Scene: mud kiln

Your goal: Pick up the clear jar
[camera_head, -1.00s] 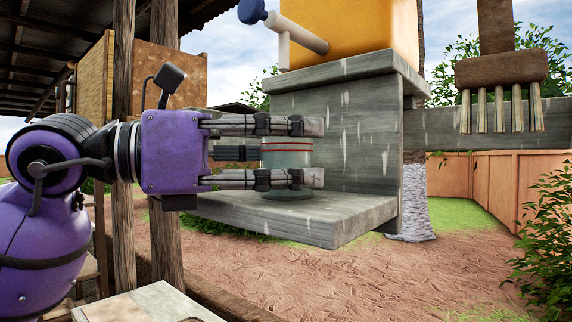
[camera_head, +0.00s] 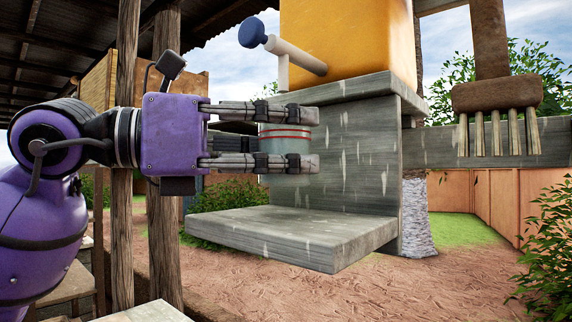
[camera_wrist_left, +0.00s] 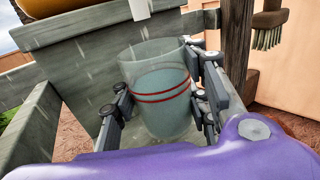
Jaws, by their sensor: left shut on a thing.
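The clear jar (camera_head: 287,143) has red bands around it and is held between the fingers of my left gripper (camera_head: 290,138), above the grey wooden shelf (camera_head: 290,238). A gap shows between the jar and the shelf. In the left wrist view the jar (camera_wrist_left: 162,95) stands upright and looks open at the top, with a finger of the left gripper (camera_wrist_left: 162,108) on each side of it. The gripper fingers hide part of the jar in the head view. My right gripper is not in view.
A grey wooden back panel (camera_head: 350,150) rises behind the shelf. Above it is a yellow container (camera_head: 350,40) with a white pipe and blue knob (camera_head: 252,32). A wooden post (camera_head: 165,240) stands close to my left arm. A brush (camera_head: 497,105) hangs at the right.

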